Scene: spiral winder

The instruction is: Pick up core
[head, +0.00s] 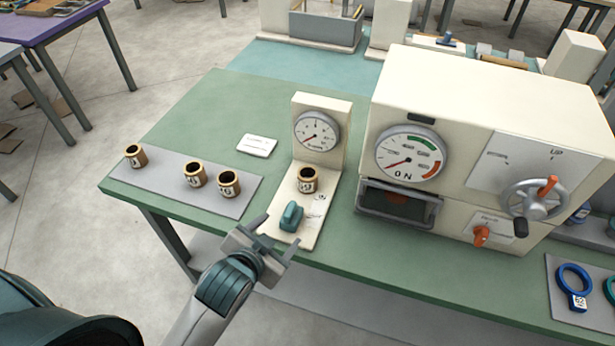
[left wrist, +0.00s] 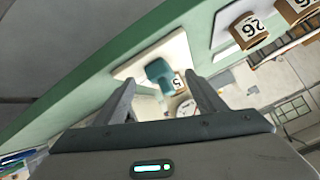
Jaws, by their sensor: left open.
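Several brown cores with dark open tops and number labels are in the head view. One core (head: 308,180) stands upright on the cream gauge stand (head: 312,225), behind a teal lever (head: 291,215). Three more, a left core (head: 135,156), a middle core (head: 195,174) and a right core (head: 229,184), stand on a grey mat (head: 165,184). My left gripper (head: 272,238) is open and empty at the table's front edge, just in front of the stand. In the left wrist view the teal lever (left wrist: 160,75) shows between its fingers. A numbered core (left wrist: 248,29) shows at upper right.
A large cream machine (head: 480,110) with a dial, handwheel and orange knob stands right of the stand. A white card (head: 257,145) lies behind the mat. Blue ring (head: 574,285) is at far right.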

